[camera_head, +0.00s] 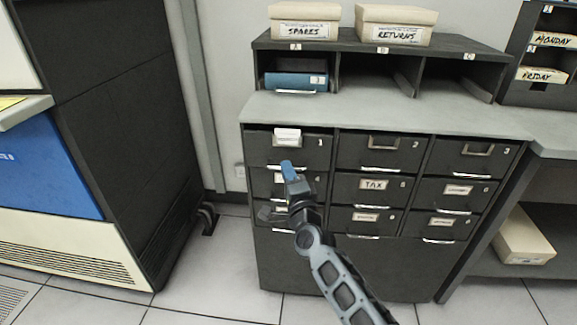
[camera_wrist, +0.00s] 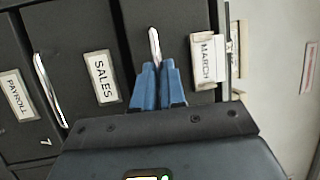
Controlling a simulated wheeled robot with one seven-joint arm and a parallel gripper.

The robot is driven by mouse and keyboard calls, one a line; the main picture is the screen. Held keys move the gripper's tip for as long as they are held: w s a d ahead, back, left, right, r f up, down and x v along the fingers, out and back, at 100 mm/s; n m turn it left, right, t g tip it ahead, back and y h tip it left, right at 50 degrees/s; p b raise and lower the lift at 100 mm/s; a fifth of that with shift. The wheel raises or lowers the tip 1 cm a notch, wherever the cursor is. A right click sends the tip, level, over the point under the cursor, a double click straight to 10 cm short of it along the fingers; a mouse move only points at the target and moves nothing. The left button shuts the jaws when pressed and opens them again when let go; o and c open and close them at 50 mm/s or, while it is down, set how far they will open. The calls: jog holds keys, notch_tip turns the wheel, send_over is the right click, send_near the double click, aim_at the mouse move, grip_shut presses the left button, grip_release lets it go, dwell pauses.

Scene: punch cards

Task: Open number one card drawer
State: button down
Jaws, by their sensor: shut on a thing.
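The number one drawer (camera_head: 313,150) is the dark top-left drawer of the cabinet, marked 1. A white piece shows at its label place, and its front looks about in line with its neighbours. In the wrist view, turned sideways, its label (camera_wrist: 207,60) reads MARCH. My gripper (camera_head: 288,168) is in front of this drawer's lower edge. In the wrist view its blue fingers (camera_wrist: 157,72) are shut on the pale metal handle (camera_wrist: 154,42) between the MARCH and SALES labels. The fingers and arm hide part of the handle and of the drawers below.
Drawers 2 (camera_head: 382,145) and 3 (camera_head: 474,151) are to the right. The TAX drawer (camera_head: 350,186) is in the row below. The worktop (camera_head: 390,112) overhangs above. A dark machine (camera_head: 125,110) stands left. Floor (camera_head: 205,270) is clear before it.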

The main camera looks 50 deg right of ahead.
jog(key=s+a+p, duration=0.6)
jog(key=s+a, duration=0.5)
jog(key=a, duration=0.3)
jog(key=shift+a+p, duration=0.15)
jog(key=shift+p, duration=0.25)
jog(key=shift+s+f, duration=0.1)
jog(key=c, duration=1.2)
grip_release()
jog(key=b+v, duration=0.1)
jog(key=v, duration=0.6)
jog(key=shift+s+a, duration=0.25)
jog(key=shift+s, duration=0.05)
jog(key=shift+f, duration=0.1)
jog(key=s+a+r+n+g+y, duration=0.1)
jog(key=s+r+n+y, duration=0.3)
jog(key=s+n, duration=0.7)
jog(key=s+a+r+n+g+y, duration=0.1)
jog(key=s+a+r+n+y, duration=0.3)
jog(key=s+r+n, duration=0.5)
jog(key=s+n+y, duration=0.1)
jog(key=s+n, duration=0.2)
jog(key=s, duration=0.3)
jog(key=shift+s+a+g+y, duration=0.2)
jog(key=shift+g+y, duration=0.1)
